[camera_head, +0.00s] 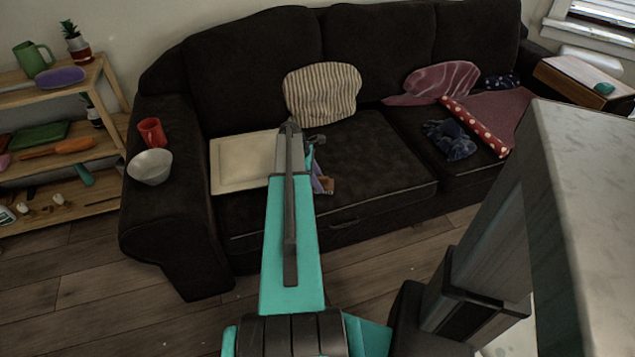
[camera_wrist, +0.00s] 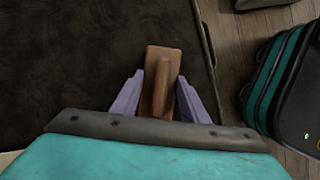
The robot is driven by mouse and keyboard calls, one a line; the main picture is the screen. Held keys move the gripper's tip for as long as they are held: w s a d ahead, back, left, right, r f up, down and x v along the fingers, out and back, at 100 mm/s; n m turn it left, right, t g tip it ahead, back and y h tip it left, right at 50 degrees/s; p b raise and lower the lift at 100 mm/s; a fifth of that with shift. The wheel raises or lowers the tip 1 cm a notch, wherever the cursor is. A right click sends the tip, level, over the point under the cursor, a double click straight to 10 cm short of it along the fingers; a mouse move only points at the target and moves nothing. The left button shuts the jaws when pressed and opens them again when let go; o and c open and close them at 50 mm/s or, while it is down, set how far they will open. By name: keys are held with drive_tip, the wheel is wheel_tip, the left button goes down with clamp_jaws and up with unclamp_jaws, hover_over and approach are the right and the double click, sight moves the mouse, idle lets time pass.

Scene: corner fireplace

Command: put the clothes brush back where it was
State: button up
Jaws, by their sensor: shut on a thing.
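The clothes brush (camera_wrist: 160,80), a brown wooden block with a raised grip along it, is held between the two purple fingers of my gripper (camera_wrist: 160,97). In the head view only a small brown part of the brush (camera_head: 327,186) shows beside my gripper (camera_head: 318,180), partly hidden by my arm. My gripper is shut on the brush over the front of the dark sofa's left seat (camera_head: 380,160). I cannot tell whether the brush touches the seat.
A cream tray (camera_head: 226,166) lies left of my arm, a striped cushion (camera_head: 322,92) behind. A white bowl (camera_head: 150,167) and red mug (camera_head: 152,132) stand on the left armrest. A filled wooden shelf (camera_head: 100,208) stands left. Right of my gripper, the left seat is clear.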

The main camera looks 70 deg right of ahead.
drive_tip(key=o, duration=1)
drive_tip(key=shift+c, duration=0.2)
drive_tip(key=v, duration=1.2)
drive_tip(key=shift+p, duration=0.35)
drive_tip(key=shift+w+a, duration=0.1)
drive_tip(key=shift+a, duration=0.05)
